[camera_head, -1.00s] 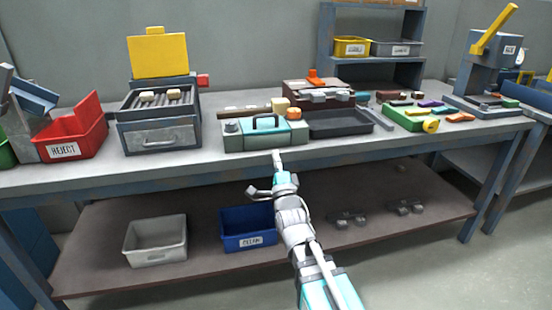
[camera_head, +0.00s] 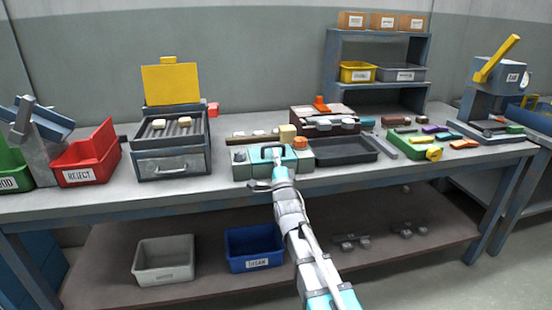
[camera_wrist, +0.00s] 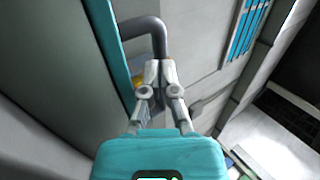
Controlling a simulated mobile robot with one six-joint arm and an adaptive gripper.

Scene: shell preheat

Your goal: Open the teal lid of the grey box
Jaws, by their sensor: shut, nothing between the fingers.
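The grey box (camera_head: 243,168) stands near the table's front edge. Its teal lid (camera_head: 291,158) looks flat and closed on top, with a dark handle (camera_head: 266,149). My gripper (camera_head: 277,154) is over the front of the lid at the handle and hides part of both. In the wrist view my gripper (camera_wrist: 160,66) is shut with nothing held. Its fingertips are at one end of the bent grey handle (camera_wrist: 147,24); I cannot tell whether they touch. A teal strip (camera_wrist: 107,38) runs beside the handle.
A black tray (camera_head: 345,158) lies right of the box, and a grey grill unit (camera_head: 172,164) with a raised yellow lid stands to the left. A red bin (camera_head: 88,173) is farther left. Cream and orange blocks are close beside the handle.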

